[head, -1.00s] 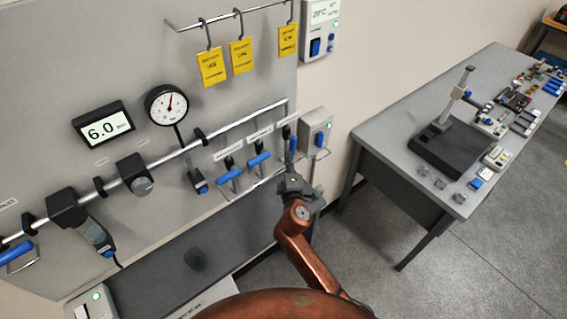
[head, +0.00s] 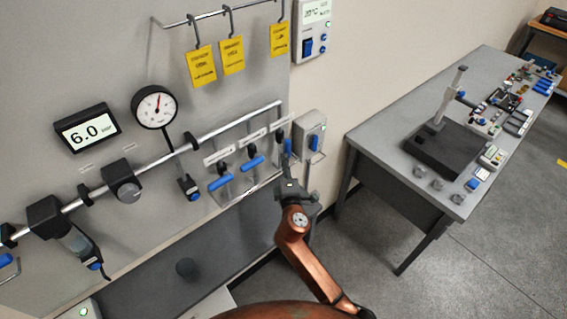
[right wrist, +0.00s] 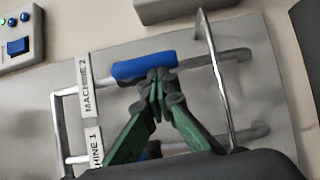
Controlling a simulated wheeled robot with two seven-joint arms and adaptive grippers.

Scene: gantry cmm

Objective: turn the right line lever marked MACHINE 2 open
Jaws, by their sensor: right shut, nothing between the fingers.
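The MACHINE 2 lever (head: 287,147) is the right one of three blue-handled levers on the panel. In the right wrist view its blue handle (right wrist: 145,65) lies crosswise to the MACHINE 2 label (right wrist: 86,85), pointing away from it. My right gripper (head: 290,182) is just below this lever in the head view. In the right wrist view the gripper (right wrist: 159,84) is shut and empty, its green fingers together. Its tips are at the handle's lower side; I cannot tell whether they touch. My left gripper is not in view.
The MACHINE 1 label (right wrist: 96,145) and its lever are partly hidden behind my fingers. A bent metal bar (right wrist: 215,75) stands close to the right of the gripper. A grey switch box (head: 311,135) is right of the lever. A table (head: 372,135) stands farther right.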

